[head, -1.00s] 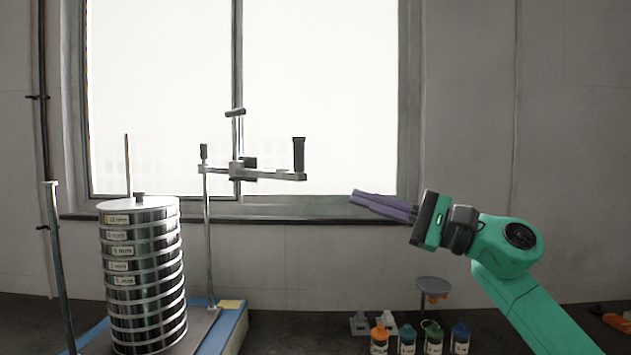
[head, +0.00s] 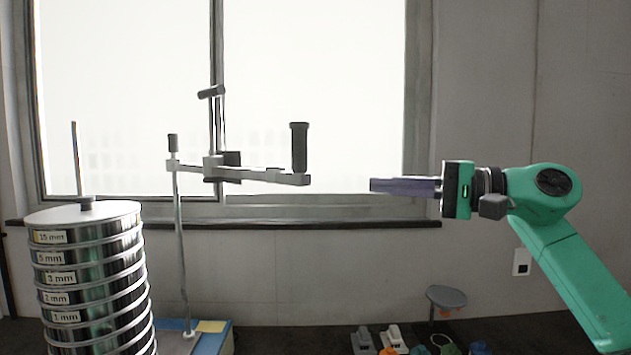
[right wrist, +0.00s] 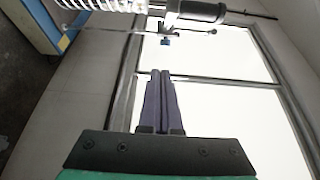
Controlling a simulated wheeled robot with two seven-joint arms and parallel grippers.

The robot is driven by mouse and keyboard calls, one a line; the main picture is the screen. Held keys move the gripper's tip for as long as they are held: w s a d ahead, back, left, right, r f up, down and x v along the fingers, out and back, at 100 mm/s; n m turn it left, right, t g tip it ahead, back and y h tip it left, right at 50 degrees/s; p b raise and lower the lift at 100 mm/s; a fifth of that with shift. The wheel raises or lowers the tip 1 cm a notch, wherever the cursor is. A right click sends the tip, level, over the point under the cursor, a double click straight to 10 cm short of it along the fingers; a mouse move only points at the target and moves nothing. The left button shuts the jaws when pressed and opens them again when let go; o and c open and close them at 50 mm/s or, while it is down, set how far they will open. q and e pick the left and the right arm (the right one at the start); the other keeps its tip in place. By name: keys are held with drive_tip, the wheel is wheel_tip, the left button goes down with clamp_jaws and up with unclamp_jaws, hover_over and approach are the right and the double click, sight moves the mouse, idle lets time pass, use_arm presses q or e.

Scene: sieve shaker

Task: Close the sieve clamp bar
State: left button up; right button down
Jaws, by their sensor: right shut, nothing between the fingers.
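The clamp bar (head: 240,173) is a grey horizontal bar on a thin upright rod (head: 181,255), swung out to the right of the sieve stack. A dark upright handle (head: 299,148) stands at its right end. The sieve stack (head: 95,275) with a pale lid stands at the lower left. My right gripper (head: 372,185) is shut and empty, its purple fingers pointing left, to the right of the handle and apart from it. In the right wrist view its fingers (right wrist: 161,75) lie together, with the bar and its dark handle (right wrist: 197,11) beyond them at the top. My left gripper is not in view.
A second rod (head: 76,160) rises behind the stack's lid. A window with a sill (head: 300,224) is behind. The space between my fingers and the handle is clear.

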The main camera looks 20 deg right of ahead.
use_arm(q)
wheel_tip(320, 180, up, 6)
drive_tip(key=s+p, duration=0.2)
drive_tip(key=p, duration=0.4)
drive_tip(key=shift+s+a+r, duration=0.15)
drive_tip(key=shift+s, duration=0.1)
use_arm(e)
drive_tip(key=w+a, duration=0.2)
drive_tip(key=a, duration=0.8)
drive_tip(key=shift+w, duration=0.15)
